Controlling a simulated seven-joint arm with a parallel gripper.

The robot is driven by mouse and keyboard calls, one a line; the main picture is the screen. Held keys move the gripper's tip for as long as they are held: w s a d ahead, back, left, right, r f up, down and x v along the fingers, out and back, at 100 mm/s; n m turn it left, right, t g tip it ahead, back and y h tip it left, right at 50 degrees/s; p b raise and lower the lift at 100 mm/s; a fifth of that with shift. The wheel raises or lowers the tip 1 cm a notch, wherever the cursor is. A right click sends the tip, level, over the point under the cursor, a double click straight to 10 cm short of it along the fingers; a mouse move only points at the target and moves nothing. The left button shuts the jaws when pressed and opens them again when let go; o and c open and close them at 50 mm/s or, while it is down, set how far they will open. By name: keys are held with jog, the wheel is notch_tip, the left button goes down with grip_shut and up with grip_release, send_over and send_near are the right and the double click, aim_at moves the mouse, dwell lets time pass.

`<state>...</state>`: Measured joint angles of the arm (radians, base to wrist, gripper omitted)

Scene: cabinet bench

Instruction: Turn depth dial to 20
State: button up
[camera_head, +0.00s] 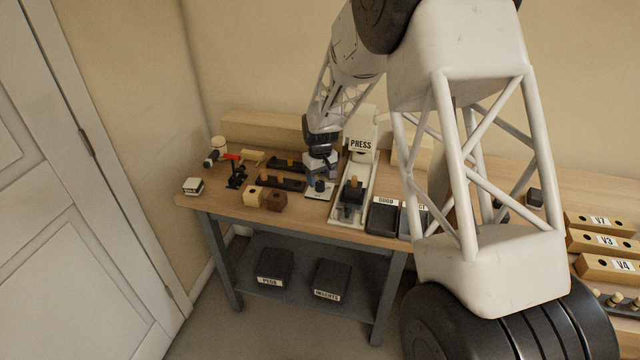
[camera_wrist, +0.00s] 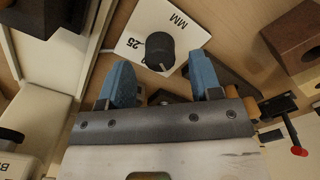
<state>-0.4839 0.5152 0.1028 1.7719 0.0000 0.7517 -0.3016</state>
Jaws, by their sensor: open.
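The depth dial is a black knob (camera_wrist: 160,50) on a white plate (camera_wrist: 140,22). In the wrist view the plate's "MM" and "25" print shows upside down, and a small pale mark sits at the knob's lower edge. I cannot read any 20 on the plate. My gripper (camera_wrist: 163,78) is open, with blue fingertips spread to either side, just below the knob in that view. Nothing is between the fingers; whether they touch the knob is not clear. In the head view the knob (camera_head: 319,186) is right under my gripper (camera_head: 319,172).
The press (camera_head: 360,145) stands close on the right of the dial in the head view. Wooden blocks (camera_head: 253,195) and dark peg racks (camera_head: 282,182) lie to its left. Black bins (camera_head: 383,217) sit right of the press.

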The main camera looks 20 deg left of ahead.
jog(key=shift+f, duration=1.3)
jog(key=c, duration=0.9)
jog(key=shift+c, duration=0.2)
